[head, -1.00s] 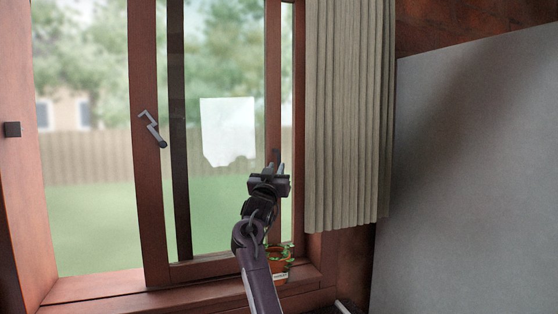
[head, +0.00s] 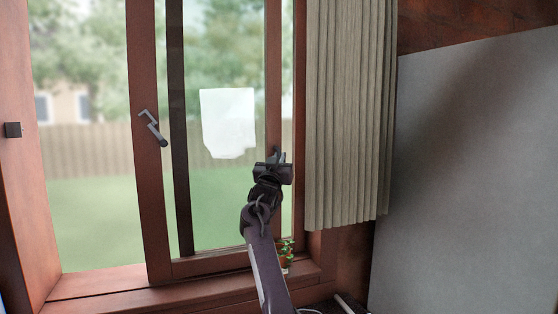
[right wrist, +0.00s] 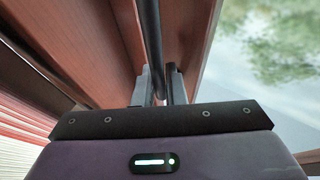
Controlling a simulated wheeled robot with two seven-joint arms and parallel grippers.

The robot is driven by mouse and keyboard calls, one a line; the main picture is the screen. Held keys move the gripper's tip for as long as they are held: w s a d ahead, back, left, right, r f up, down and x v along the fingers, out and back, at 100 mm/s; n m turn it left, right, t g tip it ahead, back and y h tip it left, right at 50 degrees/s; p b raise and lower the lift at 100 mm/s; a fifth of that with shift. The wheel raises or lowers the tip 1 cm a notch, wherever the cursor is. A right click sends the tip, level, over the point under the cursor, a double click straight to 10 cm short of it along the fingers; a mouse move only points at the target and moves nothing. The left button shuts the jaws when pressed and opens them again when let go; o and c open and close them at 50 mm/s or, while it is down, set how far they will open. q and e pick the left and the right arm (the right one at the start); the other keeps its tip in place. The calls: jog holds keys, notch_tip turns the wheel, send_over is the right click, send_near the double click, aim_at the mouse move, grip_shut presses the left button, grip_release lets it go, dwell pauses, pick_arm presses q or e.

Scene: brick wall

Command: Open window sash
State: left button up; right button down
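The window sash (head: 145,200) is a reddish-brown wooden frame with glass. A grey crank-shaped handle (head: 152,127) is on its left stile. My right gripper (head: 278,157) is raised at the sash's right stile (head: 273,80). In the right wrist view, a dark upright bar handle (right wrist: 151,35) runs down between the two close-set fingers of my right gripper (right wrist: 160,85). The fingers appear shut on the bar, though contact is partly hidden. My left gripper is out of view.
A potted plant (head: 287,249) stands on the sill (head: 210,295), partly behind my right arm. A beige curtain (head: 345,120) hangs close to the right of my gripper. A large grey panel (head: 470,180) stands at the right. A white patch (head: 229,122) shows on the glass.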

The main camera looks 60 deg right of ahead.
jog(key=s+d+b, duration=0.1)
jog(key=s+d, duration=0.2)
jog(key=d, duration=0.1)
jog(key=shift+s, duration=0.15)
jog(key=c, duration=1.8)
grip_release()
jog(key=shift+a, duration=0.1)
jog(key=shift+a+r, duration=0.1)
jog(key=shift+a, duration=0.05)
jog(key=b+v, duration=0.4)
jog(key=v, duration=0.3)
jog(key=shift+a, duration=0.4)
